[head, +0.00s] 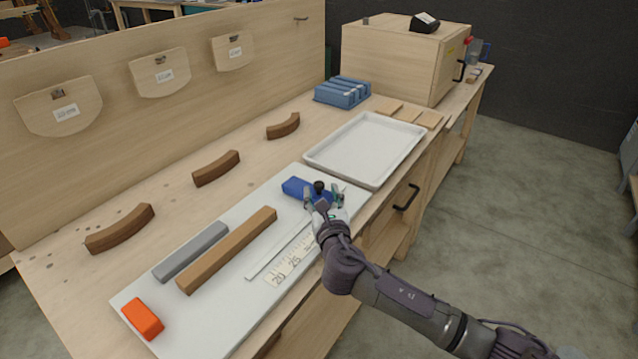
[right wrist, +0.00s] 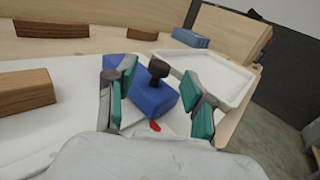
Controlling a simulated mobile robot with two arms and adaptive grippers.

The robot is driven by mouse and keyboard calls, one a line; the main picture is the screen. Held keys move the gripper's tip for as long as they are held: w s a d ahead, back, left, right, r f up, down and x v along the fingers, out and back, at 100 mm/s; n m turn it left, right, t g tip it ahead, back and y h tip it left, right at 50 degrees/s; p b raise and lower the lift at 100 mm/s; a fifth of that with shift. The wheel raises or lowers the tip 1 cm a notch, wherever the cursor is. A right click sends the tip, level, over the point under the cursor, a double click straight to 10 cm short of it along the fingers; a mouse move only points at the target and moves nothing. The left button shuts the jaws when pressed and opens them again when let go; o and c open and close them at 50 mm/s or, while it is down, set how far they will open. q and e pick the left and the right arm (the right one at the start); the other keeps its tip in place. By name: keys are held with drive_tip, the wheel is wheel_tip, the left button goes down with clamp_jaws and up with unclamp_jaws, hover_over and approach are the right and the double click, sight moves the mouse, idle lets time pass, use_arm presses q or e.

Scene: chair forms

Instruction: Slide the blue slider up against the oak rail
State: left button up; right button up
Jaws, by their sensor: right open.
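The blue slider (head: 294,187) lies on the white board, beyond the far end of the oak rail (head: 228,249), with a strip of bare board between them. In the right wrist view the blue slider (right wrist: 150,98) carries a black knob (right wrist: 158,71), and the end of the oak rail (right wrist: 25,91) shows at the left. My right gripper (head: 323,197) is open at the slider, with one finger on each side of it in the wrist view. Whether a finger touches the slider I cannot tell. The left gripper is not in view.
A grey bar (head: 190,251) lies beside the rail, and an orange block (head: 143,318) sits at the board's near end. A ruler strip (head: 290,261) lies right of the rail. A white tray (head: 365,150) stands beyond the slider. Curved brown pieces (head: 216,168) lie left.

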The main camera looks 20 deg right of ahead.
sight(319, 188)
drive_tip(key=shift+w+d, duration=0.15)
drive_tip(key=shift+w, duration=0.9)
drive_tip(key=shift+w+d, duration=0.1)
drive_tip(key=shift+w, duration=0.9)
clamp_jaws()
drive_tip(key=shift+s+a, duration=0.1)
